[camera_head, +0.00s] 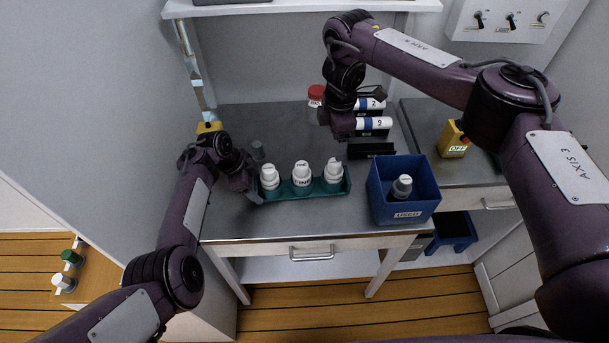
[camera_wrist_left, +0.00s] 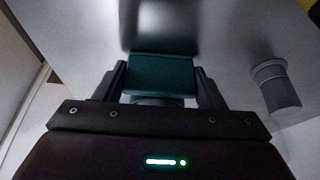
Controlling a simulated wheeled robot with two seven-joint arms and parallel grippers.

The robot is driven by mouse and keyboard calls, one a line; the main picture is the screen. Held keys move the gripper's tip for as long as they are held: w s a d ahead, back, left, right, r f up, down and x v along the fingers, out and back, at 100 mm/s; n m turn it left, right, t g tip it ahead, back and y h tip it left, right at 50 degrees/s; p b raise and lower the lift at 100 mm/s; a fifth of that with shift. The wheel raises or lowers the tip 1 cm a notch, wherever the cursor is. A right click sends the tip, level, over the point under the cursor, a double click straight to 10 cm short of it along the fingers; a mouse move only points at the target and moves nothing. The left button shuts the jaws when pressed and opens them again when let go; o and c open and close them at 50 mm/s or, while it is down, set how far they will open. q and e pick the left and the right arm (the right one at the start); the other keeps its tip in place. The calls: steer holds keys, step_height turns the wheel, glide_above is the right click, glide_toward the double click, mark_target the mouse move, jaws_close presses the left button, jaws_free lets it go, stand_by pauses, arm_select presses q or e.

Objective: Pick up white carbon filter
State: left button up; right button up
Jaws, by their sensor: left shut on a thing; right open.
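Three white filter-like bottles, left (camera_head: 269,177), middle (camera_head: 302,174) and right (camera_head: 333,171), stand upright in a teal tray (camera_head: 311,196) on the grey worktop. Their labels are too small to read surely, and I cannot tell which is the carbon one. My left gripper (camera_head: 254,192) is at the tray's left end. In the left wrist view its fingers (camera_wrist_left: 160,85) are shut on the teal tray end (camera_wrist_left: 160,70). My right gripper (camera_head: 338,128) hangs over the back of the worktop, behind the bottles, open; its fingertips are hard to make out.
A blue bin (camera_head: 405,215) marked USED holds a grey-white bottle (camera_head: 402,186), right of the tray. A red-capped jar (camera_head: 316,95) and numbered white-and-blue items (camera_head: 373,123) stand at the back.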

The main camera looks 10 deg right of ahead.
steer(key=shift+n+t+y, duration=0.5)
steer(key=shift+n+y, duration=0.1)
steer(key=a, duration=0.6)
steer(key=shift+w+a+f, duration=0.25)
steer(key=shift+a+f, duration=0.05)
steer(key=shift+a, duration=0.1)
steer(key=w+a+r+t+y, duration=0.1)
steer(key=a+r+t+y, duration=0.15)
steer(key=a, duration=0.85)
steer(key=w+a+r+m+t+y, duration=0.35)
steer(key=a+r+t, duration=0.2)
steer(key=r, duration=0.65)
steer(key=m+g+h, duration=0.5)
steer(key=m+h, duration=0.1)
steer(key=m, duration=0.8)
glide_above(337, 165)
steer(key=s, duration=0.3)
step_height(337, 165, down, 14)
steer(key=f, duration=0.1)
steer(key=x, duration=0.6)
steer(key=shift+w+d+r, duration=0.1)
steer(key=shift+w+d, duration=0.1)
steer(key=x, duration=0.4)
steer(key=shift+s+d+f, duration=0.25)
steer(key=shift+d+f, duration=0.05)
steer(key=shift+f, duration=0.15)
steer(key=shift+w+f, duration=0.2)
steer(key=shift+f, duration=0.3)
steer(key=c, duration=1.1)
